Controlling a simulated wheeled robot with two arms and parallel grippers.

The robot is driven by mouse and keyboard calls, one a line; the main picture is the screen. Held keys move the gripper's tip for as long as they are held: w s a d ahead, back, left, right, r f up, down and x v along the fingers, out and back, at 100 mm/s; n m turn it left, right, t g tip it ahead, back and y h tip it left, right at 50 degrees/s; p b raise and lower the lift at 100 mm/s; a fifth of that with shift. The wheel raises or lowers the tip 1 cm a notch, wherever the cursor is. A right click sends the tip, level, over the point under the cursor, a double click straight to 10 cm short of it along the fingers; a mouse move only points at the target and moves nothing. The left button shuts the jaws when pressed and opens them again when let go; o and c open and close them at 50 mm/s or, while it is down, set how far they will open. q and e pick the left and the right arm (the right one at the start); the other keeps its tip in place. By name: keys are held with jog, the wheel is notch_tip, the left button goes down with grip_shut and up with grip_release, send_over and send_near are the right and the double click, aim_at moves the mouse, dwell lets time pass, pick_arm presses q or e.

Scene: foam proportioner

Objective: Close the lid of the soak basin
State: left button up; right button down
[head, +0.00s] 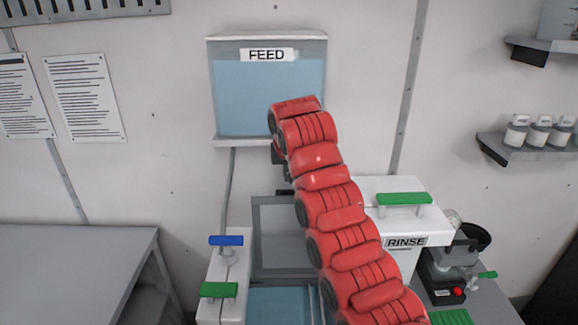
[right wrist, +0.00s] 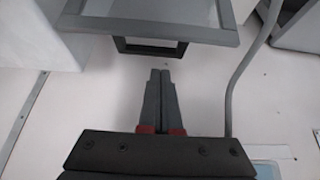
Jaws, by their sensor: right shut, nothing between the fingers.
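The soak basin (head: 280,304) is at the bottom middle of the head view, with blue liquid in it. Its lid (head: 277,222), a grey frame around a clear panel, stands raised at the back of the basin, partly covered by my red right arm. In the right wrist view the lid (right wrist: 225,32) is at the top, with its dark handle (right wrist: 150,48) just beyond my fingertips. My right gripper (right wrist: 160,72) is shut and empty, apart from the handle. In the head view this gripper (head: 284,186) is mostly hidden behind my arm. My left gripper is not in view.
The FEED tank (head: 240,100) hangs on the wall behind my gripper. A white RINSE housing (head: 440,222) with a green handle (head: 404,198) stands right of the basin. Blue (head: 226,240) and green (head: 219,289) valve handles are on the left. A grey bench (head: 70,265) is further left.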

jog(key=p+x, duration=0.1)
jog(key=x, duration=0.1)
jog(key=p+x, duration=0.1)
jog(key=x, duration=0.2)
jog(key=shift+w+d+r, duration=0.1)
jog(key=shift+w, duration=0.2)
jog(key=shift+w+f, duration=0.1)
jog(key=shift+f, duration=0.4)
jog(key=shift+w+f, duration=0.15)
